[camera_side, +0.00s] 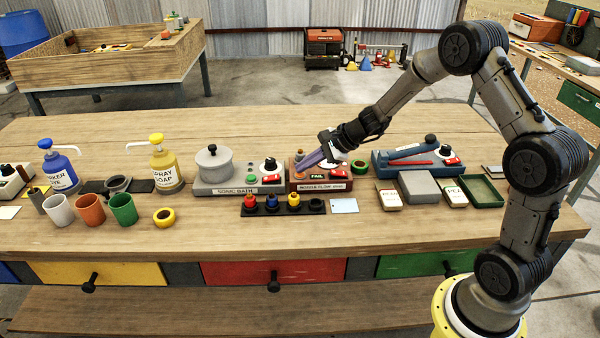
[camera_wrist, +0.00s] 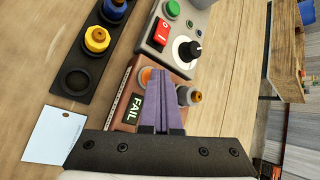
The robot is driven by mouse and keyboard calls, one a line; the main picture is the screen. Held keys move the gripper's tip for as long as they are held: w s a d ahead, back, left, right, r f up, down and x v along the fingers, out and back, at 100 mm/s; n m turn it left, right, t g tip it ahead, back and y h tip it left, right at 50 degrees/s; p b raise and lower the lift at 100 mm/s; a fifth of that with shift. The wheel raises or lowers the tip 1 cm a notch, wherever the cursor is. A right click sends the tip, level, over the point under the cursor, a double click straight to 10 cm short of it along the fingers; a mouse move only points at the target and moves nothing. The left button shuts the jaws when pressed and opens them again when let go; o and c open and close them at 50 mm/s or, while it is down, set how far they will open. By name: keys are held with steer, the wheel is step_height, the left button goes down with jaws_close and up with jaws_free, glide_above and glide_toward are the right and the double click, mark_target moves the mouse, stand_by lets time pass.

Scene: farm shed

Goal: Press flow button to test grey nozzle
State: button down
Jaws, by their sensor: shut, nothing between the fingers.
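The nozzle flow rig (camera_side: 308,187) is a red-brown box in the middle of the bench; it also shows in the wrist view (camera_wrist: 121,87). Its dark display (camera_wrist: 133,108) reads FAIL. An orange button-like part (camera_wrist: 146,76) sits on its top, just left of my fingertips in the wrist view. A grey nozzle-like piece (camera_wrist: 187,96) with a brownish tip stands on the rig, right of the fingers. My gripper (camera_side: 299,166) has its purple fingers shut and empty, pointing down over the rig (camera_wrist: 170,72). I cannot tell whether the tips touch anything.
A black rack (camera_side: 270,209) with red, blue and yellow nozzles and an empty socket lies in front. The sonic bath (camera_side: 222,190) stands close on the left, the blue-armed device (camera_side: 405,165) on the right. A pale card (camera_side: 344,206) lies flat near the rack.

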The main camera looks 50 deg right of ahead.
mark_target(305, 176)
steer(key=shift+r, duration=0.85)
steer(key=shift+r, duration=2.5)
